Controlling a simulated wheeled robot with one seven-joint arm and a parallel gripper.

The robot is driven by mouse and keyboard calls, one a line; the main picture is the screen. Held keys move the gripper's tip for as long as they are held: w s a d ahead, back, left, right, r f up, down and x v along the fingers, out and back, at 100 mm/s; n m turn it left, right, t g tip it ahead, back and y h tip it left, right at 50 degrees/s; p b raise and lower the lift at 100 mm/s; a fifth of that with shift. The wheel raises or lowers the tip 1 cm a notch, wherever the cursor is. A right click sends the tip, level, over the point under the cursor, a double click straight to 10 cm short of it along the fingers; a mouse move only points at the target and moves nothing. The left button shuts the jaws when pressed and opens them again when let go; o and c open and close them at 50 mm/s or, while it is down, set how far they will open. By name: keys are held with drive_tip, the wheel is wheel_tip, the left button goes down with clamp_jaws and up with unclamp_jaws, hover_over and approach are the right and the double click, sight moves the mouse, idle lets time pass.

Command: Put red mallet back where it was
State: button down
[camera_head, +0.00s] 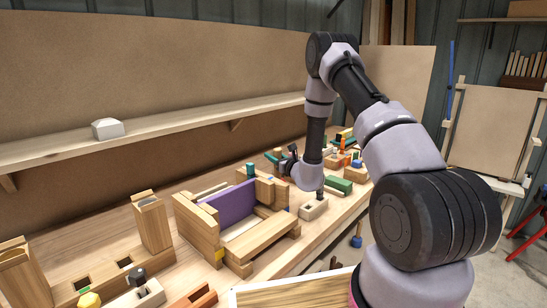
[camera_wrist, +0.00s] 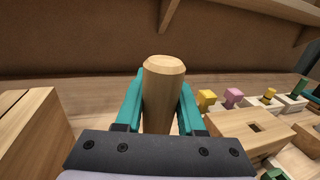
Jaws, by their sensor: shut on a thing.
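My gripper (camera_wrist: 160,95) has teal fingers, one on each side of a round, pale wooden handle (camera_wrist: 162,90), and is shut on it. The handle stands up between the fingers with its top end showing; its lower part is hidden behind the gripper body. No red mallet head shows in either view, so I cannot tell from the picture whether this handle is the mallet's. In the head view my gripper (camera_head: 281,157) is small, low over the back of the workbench (camera_head: 150,240), and partly hidden by my wrist.
A wooden frame with a purple panel (camera_head: 231,206) stands left of my gripper. A green block (camera_head: 338,184) and several small coloured pieces lie to its right. In the wrist view, a wooden block (camera_wrist: 30,135) is close on the left and a slotted block (camera_wrist: 252,128) on the right.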

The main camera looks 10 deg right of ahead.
drive_tip(key=c, duration=0.5)
unclamp_jaws()
drive_tip(key=shift+f, duration=0.1)
